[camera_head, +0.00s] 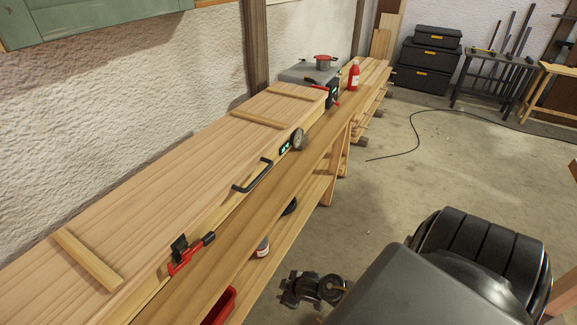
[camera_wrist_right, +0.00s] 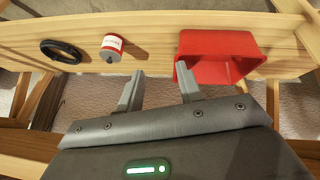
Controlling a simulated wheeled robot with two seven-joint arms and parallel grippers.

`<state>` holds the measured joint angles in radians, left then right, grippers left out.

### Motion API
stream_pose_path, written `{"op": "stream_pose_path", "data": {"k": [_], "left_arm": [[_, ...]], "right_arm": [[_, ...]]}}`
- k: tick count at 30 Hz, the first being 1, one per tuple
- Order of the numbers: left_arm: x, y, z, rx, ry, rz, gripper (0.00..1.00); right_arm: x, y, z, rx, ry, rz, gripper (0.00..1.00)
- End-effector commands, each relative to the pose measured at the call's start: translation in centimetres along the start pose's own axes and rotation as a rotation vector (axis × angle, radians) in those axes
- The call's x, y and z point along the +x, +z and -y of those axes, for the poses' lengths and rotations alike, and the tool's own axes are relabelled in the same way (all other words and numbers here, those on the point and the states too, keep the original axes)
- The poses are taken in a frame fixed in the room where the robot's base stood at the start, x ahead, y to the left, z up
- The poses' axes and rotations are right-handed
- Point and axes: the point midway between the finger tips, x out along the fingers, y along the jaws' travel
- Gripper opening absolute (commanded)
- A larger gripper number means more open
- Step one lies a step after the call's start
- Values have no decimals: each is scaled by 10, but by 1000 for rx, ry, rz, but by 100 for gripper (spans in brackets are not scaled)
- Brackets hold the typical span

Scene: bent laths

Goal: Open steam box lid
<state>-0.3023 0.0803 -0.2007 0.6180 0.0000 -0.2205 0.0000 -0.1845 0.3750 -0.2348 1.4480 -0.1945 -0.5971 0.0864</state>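The steam box (camera_head: 225,225) is a long pale wooden box on the bench along the wall. Its flat plank lid (camera_head: 170,180) carries several cross battens and lies down on the box. A black bar handle (camera_head: 253,177) sits on the front edge. A red clamp-like latch with a black upright part (camera_head: 187,255) is at the near front; I cannot tell whether it is fastened. My right gripper (camera_head: 315,288) is low in front of the bench, away from the lid. In the right wrist view its two fingers (camera_wrist_right: 160,85) are apart with nothing between them. My left gripper is out of view.
A grey machine (camera_head: 310,73) and red bottle (camera_head: 354,75) stand at the far end. The lower shelf holds a red bin (camera_wrist_right: 218,55), a red-and-white can (camera_wrist_right: 111,47) and a black ring (camera_wrist_right: 62,51). A cable (camera_head: 415,130) crosses open floor.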

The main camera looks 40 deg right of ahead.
Motion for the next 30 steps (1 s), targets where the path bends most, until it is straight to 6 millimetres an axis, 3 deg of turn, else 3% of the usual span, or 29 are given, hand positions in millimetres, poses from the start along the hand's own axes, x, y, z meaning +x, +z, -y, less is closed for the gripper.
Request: {"op": "stream_pose_path", "data": {"k": [1,3,8,12,13,15,18,24,30], "left_arm": [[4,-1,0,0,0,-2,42],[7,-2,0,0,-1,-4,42],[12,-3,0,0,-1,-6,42],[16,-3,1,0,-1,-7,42],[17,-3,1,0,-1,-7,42],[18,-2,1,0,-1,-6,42],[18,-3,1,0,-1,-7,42],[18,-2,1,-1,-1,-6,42],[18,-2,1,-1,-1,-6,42]], "right_arm": [[-18,-42,-17,-57,18,-63,36],[-51,-94,-32,-138,41,-138,36],[-140,-185,-46,-341,104,-294,36],[-235,-262,-67,-695,187,-474,36],[-255,-272,-69,-781,202,-501,36],[-291,-283,-76,-963,225,-530,36],[-318,-285,-104,-1149,228,-493,36],[-358,-267,-163,-1311,199,-349,36],[-376,-254,-186,-1338,181,-277,36]]}}
